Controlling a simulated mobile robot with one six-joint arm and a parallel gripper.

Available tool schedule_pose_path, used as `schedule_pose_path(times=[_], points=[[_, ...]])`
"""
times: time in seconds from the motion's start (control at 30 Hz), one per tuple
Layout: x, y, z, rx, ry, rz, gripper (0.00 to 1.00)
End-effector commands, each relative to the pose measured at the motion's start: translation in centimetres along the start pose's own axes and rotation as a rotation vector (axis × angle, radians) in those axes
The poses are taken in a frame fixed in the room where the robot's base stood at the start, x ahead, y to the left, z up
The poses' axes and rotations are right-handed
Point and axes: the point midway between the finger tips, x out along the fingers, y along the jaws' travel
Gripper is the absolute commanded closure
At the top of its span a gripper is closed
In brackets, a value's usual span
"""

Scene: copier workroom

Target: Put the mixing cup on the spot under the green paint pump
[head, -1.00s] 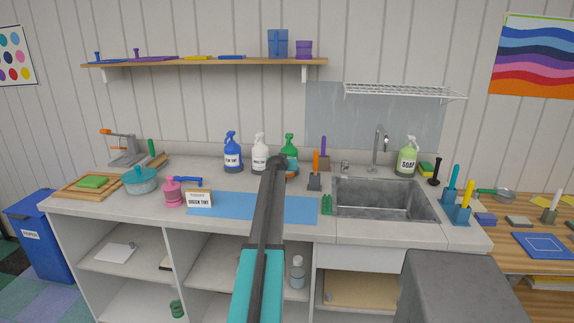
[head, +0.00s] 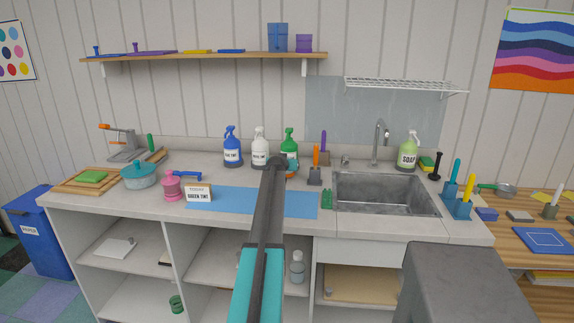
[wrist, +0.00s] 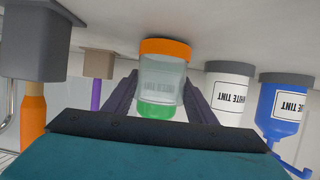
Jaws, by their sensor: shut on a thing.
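The mixing cup (wrist: 163,78) is a see-through cup with an orange band at its counter end. In the wrist view, which is upside down, my gripper (wrist: 160,92) is shut around it, one dark finger on each side. Its orange end is at or close to the counter; I cannot tell if it touches. In the head view, the green paint pump (head: 289,139) stands just behind the cup, and my arm hides most of the cup and the fingers. In the wrist view, green and a faint label show through the cup. The spot under the pump cannot be made out.
The white tint pump (head: 260,146) and blue tint pump (head: 232,150) stand left of the green one. A grey holder with an orange-handled tool (head: 315,168) stands close on the right. A blue mat (head: 225,203) lies in front, with the sink (head: 385,195) farther right.

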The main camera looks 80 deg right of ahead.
Motion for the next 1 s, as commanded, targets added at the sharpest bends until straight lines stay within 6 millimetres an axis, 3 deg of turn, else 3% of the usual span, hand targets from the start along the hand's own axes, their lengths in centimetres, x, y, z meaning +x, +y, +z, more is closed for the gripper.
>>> schedule_pose_path(times=[0.6,0.63,0.73,0.97,1.0], points=[[0.22,-0.01,0.54,0.0,0.001,0.0,0.73],[0.22,-0.01,0.52,0.0,0.001,0.0,0.47],[0.2,-0.01,0.48,0.0,0.001,0.0,0.3],[0.21,0.0,0.49,0.0,0.0,0.0,0.27],[0.22,0.0,0.54,0.0,-0.001,0.0,0.2]])
